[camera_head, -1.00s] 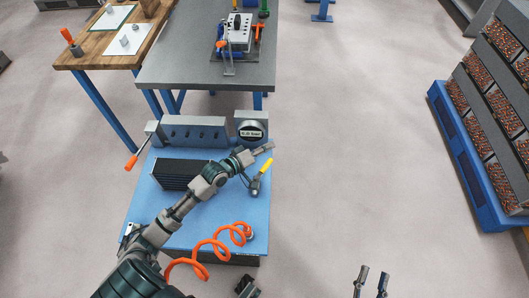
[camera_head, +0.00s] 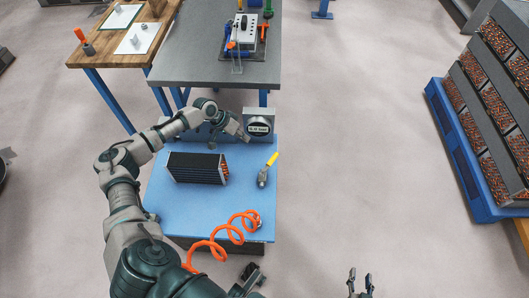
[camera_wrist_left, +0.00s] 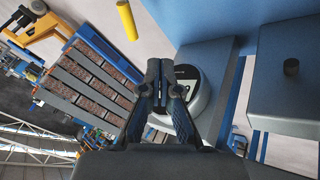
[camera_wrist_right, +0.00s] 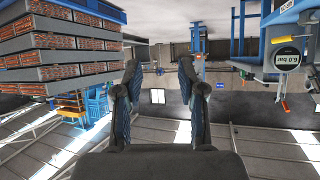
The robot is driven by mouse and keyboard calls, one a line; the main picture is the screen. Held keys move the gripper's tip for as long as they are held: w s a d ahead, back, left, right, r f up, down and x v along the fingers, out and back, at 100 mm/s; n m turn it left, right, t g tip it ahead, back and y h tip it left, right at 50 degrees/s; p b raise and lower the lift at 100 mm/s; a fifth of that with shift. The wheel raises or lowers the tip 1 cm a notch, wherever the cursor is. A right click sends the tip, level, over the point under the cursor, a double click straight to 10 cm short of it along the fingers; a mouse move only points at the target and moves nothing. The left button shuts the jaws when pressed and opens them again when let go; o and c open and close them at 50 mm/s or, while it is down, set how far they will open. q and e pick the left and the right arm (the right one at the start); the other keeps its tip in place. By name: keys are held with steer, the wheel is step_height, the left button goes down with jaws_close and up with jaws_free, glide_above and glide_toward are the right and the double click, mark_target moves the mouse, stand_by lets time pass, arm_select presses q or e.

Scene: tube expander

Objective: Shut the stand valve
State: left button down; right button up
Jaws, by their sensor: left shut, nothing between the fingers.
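The stand valve (camera_head: 263,178) stands on the right part of the blue bench top. Its yellow handle (camera_head: 272,159) slants up to the right in the head view. The handle also shows at the top of the left wrist view (camera_wrist_left: 127,20). My left gripper (camera_head: 246,138) is shut and empty, in front of the round gauge (camera_head: 258,125) and up-left of the handle, apart from it. In the left wrist view its fingertips (camera_wrist_left: 160,66) are together, with the gauge (camera_wrist_left: 190,90) behind them. My right gripper (camera_head: 360,280) is open and empty over the floor at lower right.
A black finned block (camera_head: 195,168) lies on the blue bench top (camera_head: 185,208) left of the valve. An orange coiled hose (camera_head: 235,228) runs along its front. A grey table (camera_head: 205,70) stands behind. The floor to the right is open up to the blue pallet (camera_head: 465,165).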

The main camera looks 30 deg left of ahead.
mark_target(270, 163)
arm_select(q)
steer(key=b+x, duration=0.2)
steer(key=x, duration=0.7)
steer(key=shift+d+f, duration=0.1)
steer(key=shift+f, duration=0.1)
steer(key=shift+w+d+f, duration=0.1)
steer(key=shift+d, duration=0.5)
steer(key=shift+w+d+f, duration=0.1)
steer(key=shift+d, duration=0.45)
steer(key=shift+s+d, duration=0.1)
steer(key=shift+d, duration=0.55)
steer(key=shift+d+f, duration=0.1)
steer(key=shift+d, duration=0.1)
arm_select(e)
steer(key=w+a+r+t+y, duration=0.1)
steer(key=w+a+r+t, duration=0.1)
steer(key=r+t, duration=0.3)
steer(key=shift+w+r+y, duration=0.3)
steer(key=shift+w+r, duration=0.3)
steer(key=shift+w, duration=0.25)
arm_select(q)
steer(key=shift+d+b, duration=0.15)
steer(key=shift+b, duration=0.25)
arm_select(e)
steer(key=shift+r+t, duration=0.15)
steer(key=shift+t, duration=0.15)
